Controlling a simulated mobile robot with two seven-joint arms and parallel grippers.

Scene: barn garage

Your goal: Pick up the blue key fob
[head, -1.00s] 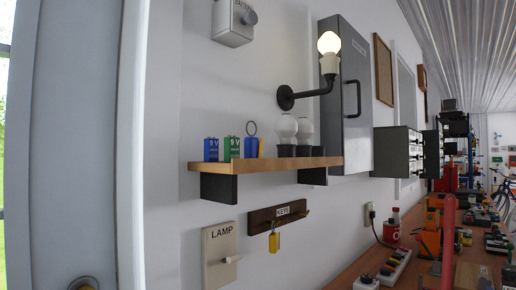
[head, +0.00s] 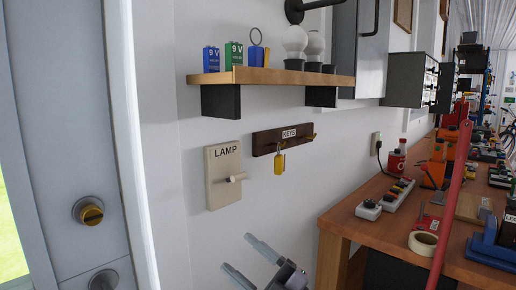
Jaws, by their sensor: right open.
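A blue key fob (head: 256,57) with a ring on top stands on the wooden wall shelf (head: 290,78), right of a green 9 V battery (head: 234,56) and a blue 9 V battery (head: 211,60). A yellow strip shows at its right edge. A yellow key fob (head: 279,164) hangs from the dark KEYS rack (head: 268,143) below the shelf. My right gripper (head: 236,252) is at the bottom of the head view, its two grey fingers spread and empty, well below the shelf and apart from the fobs. My left gripper is not in view.
Two white bulbs (head: 295,41) stand on the shelf right of the blue fob. A LAMP switch plate (head: 222,190) is on the wall. A cluttered workbench (head: 340,217) is at right, with a red bar (head: 450,200) in front. A door is at left.

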